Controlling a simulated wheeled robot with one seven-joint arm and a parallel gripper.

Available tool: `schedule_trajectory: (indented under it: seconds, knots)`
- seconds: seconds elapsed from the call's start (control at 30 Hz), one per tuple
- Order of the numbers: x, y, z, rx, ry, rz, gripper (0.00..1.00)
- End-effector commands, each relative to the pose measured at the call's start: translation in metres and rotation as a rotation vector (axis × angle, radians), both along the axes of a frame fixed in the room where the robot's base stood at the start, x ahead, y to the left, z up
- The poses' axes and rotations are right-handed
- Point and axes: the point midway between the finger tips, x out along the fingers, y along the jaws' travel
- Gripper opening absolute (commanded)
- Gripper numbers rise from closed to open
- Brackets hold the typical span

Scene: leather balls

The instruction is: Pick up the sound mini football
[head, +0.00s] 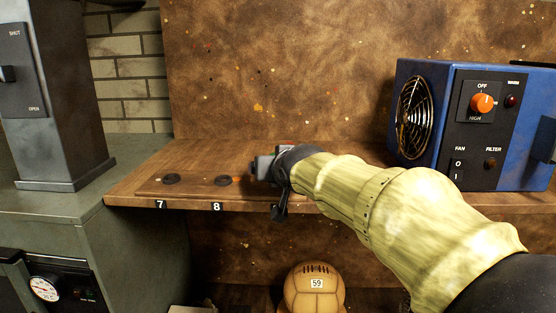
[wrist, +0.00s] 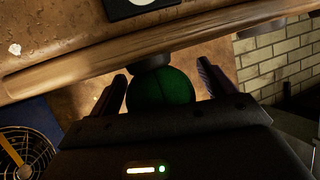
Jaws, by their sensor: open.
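A small dark green ball (wrist: 161,89) is in the wrist view, against a dark round holder (wrist: 152,62) at the wooden shelf. My gripper (wrist: 161,72) is open, with one finger on each side of the ball. I cannot tell whether the fingers touch it. The ball is in shadow and its near part is hidden by the gripper body, so its panels and condition cannot be made out. In the head view my gripper (head: 268,170) is at the shelf edge, right of the number 8 spot, and the green ball is hidden there.
A tan ball labelled 59 (head: 314,290) sits below the shelf. A blue heater box (head: 522,135) stands at the right and a grey metal column (head: 55,90) at the left.

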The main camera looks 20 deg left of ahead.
Motion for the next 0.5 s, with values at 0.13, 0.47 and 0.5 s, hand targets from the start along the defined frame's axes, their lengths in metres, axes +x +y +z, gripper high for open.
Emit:
schedule_trajectory:
  seconds: [0.13,0.47,0.5]
  knots:
    - [-0.0002,0.0001,-0.0007,0.0,0.0,0.0,0.82]
    - [-0.0003,0.0,-0.0004,0.0,0.0,0.0,0.82]
    - [-0.0003,0.0,-0.0004,0.0,0.0,0.0,0.74]
